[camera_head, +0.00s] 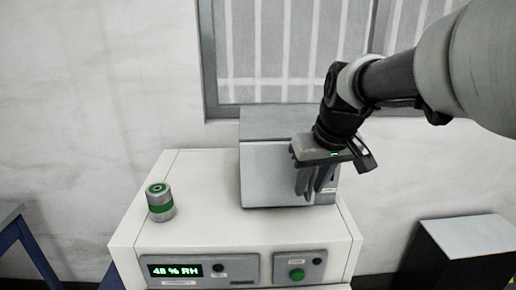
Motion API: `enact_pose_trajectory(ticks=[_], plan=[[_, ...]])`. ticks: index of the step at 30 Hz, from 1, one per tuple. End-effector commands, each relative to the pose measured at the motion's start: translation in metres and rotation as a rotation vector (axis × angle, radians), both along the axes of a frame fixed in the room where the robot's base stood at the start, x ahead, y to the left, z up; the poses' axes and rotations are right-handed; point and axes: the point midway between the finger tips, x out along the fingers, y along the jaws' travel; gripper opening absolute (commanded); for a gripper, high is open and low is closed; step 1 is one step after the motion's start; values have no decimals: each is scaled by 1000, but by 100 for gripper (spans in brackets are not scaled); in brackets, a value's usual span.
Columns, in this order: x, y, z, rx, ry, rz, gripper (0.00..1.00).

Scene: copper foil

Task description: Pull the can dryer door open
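The can dryer is a white cabinet (205,235) with a grey box (267,123) on top. The front panel (265,172) of the box, which looks like the door, appears closed. My gripper (311,192) points down in front of the right part of this panel. Its dark fingers cover that part, and any handle there is hidden. I cannot tell whether the fingers touch the panel or hold anything. A grey can (160,202) with green bands stands upright on the cabinet top, left of the box.
The cabinet front has a lit display reading about 48 % RH (175,270) and a green button (297,274). A barred window (290,50) is behind. A blue-legged table (25,240) stands at left, a dark box (465,250) at right. The cabinet top in front of the can is clear.

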Motion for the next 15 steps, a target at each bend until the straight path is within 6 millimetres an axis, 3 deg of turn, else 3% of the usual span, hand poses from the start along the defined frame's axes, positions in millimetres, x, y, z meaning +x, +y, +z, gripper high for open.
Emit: enact_pose_trajectory(ticks=[8,12,15], plan=[[1,0,-1,0,0,0,26],[1,0,-1,0,0,0,3],[1,0,-1,0,0,0,0]])
